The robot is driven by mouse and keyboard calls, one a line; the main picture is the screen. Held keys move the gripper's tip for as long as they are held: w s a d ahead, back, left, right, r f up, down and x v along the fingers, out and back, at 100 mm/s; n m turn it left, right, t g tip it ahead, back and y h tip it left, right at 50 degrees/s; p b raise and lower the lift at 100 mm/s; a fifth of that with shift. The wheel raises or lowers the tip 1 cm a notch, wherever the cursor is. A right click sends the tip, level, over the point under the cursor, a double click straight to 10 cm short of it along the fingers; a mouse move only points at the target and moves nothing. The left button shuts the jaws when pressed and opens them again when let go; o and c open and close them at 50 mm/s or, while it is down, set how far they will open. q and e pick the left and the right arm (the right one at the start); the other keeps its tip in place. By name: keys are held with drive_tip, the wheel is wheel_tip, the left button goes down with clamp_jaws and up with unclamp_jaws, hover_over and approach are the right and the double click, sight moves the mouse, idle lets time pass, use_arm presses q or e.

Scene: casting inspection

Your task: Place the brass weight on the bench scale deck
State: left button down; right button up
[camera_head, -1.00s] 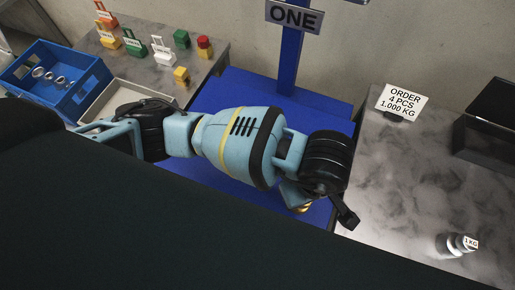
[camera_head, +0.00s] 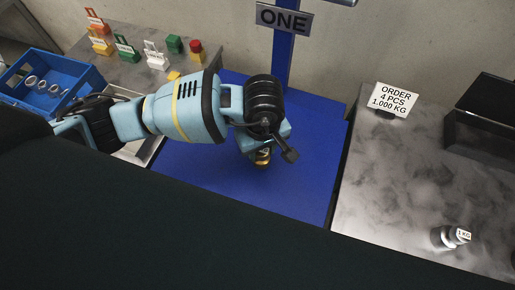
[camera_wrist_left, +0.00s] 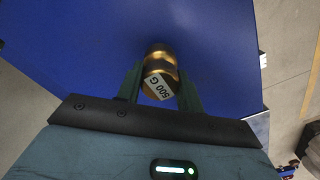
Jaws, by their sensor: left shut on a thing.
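The brass weight (camera_head: 263,158) is held by my left gripper (camera_head: 264,150) over the blue bench scale deck (camera_head: 300,190). In the left wrist view the brass weight (camera_wrist_left: 160,68) carries a "500 G" label and sits between the two fingers of my left gripper (camera_wrist_left: 160,85), which are shut on it. The blue deck (camera_wrist_left: 220,40) fills most of that view behind it. Whether the weight touches the deck or hangs above it, I cannot tell. My right gripper is not in view.
A silver 1 KG weight (camera_head: 452,237) and an order card (camera_head: 391,100) stand on the right grey table (camera_head: 390,180). The blue scale post with the sign ONE (camera_head: 284,20) rises at the back. A blue crate of rings (camera_head: 75,100) is at left. The deck's front right is clear.

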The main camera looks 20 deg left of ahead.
use_arm(q)
drive_tip(key=shift+w+a, duration=0.15)
drive_tip(key=shift+a, duration=0.05)
drive_tip(key=shift+w+a, duration=0.15)
drive_tip(key=shift+a, duration=0.05)
drive_tip(key=f, duration=0.2)
drive_tip(key=shift+w+a+f, duration=0.2)
drive_tip(key=shift+a+f, duration=0.1)
drive_tip(key=shift+f, duration=0.5)
drive_tip(key=shift+f, duration=0.2)
drive_tip(key=c, duration=0.9)
unclamp_jaws()
drive_tip(key=shift+r, duration=0.15)
